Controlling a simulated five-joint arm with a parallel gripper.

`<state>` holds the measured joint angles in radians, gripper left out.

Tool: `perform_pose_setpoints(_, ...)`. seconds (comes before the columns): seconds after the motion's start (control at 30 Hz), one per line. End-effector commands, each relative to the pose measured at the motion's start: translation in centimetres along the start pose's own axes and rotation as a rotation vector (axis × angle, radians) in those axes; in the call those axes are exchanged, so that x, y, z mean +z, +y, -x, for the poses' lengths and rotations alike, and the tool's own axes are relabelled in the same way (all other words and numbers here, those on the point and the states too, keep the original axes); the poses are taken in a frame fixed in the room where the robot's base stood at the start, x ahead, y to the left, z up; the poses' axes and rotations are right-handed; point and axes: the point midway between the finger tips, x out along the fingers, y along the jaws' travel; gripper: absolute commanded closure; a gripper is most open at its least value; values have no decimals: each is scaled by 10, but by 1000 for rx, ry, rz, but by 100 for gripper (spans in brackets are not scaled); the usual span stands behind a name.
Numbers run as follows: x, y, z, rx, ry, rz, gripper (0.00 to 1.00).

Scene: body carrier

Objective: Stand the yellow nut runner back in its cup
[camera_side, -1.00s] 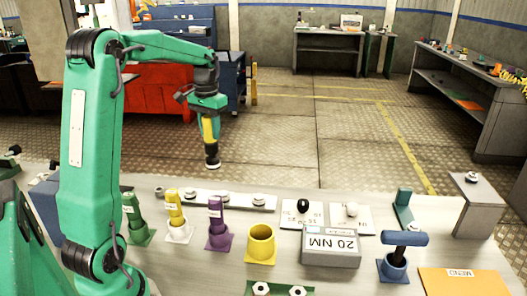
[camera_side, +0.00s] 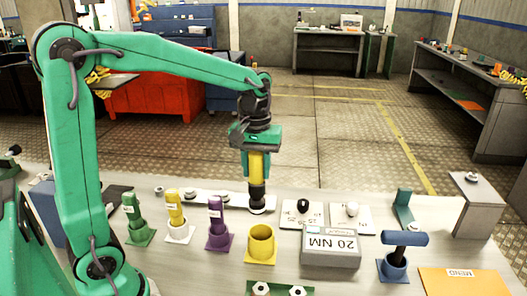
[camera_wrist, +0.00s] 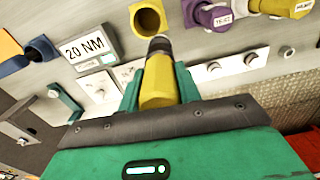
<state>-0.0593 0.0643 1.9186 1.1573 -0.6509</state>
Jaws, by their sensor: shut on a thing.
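The yellow nut runner (camera_side: 257,168) hangs upright in my gripper (camera_side: 257,150), its black lower end pointing down. In the wrist view the nut runner (camera_wrist: 157,88) sits between the green fingers of my gripper (camera_wrist: 158,80), which is shut on it. The empty yellow cup (camera_side: 261,245) stands on the bench, in front of and below the nut runner's tip in the side view. In the wrist view the open mouth of the yellow cup (camera_wrist: 148,20) shows just beyond the tool's dark end. The tool is apart from the cup.
Left of the yellow cup stand a purple tool in its cup (camera_side: 218,235), a yellow tool in a white cup (camera_side: 178,230) and a green one (camera_side: 138,228). Right of it are a grey 20 NM box (camera_side: 331,247) and a blue-handled tool in a blue cup (camera_side: 394,268).

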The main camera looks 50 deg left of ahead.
Motion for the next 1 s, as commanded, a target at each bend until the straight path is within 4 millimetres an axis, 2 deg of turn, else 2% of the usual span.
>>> perform_pose_setpoints(0.1,18,11,-1,2,3,28,100)
perform_pose_setpoints(0.3,36,19,-3,2,2,65,100)
perform_pose_setpoints(1.0,39,20,-8,2,2,75,100)
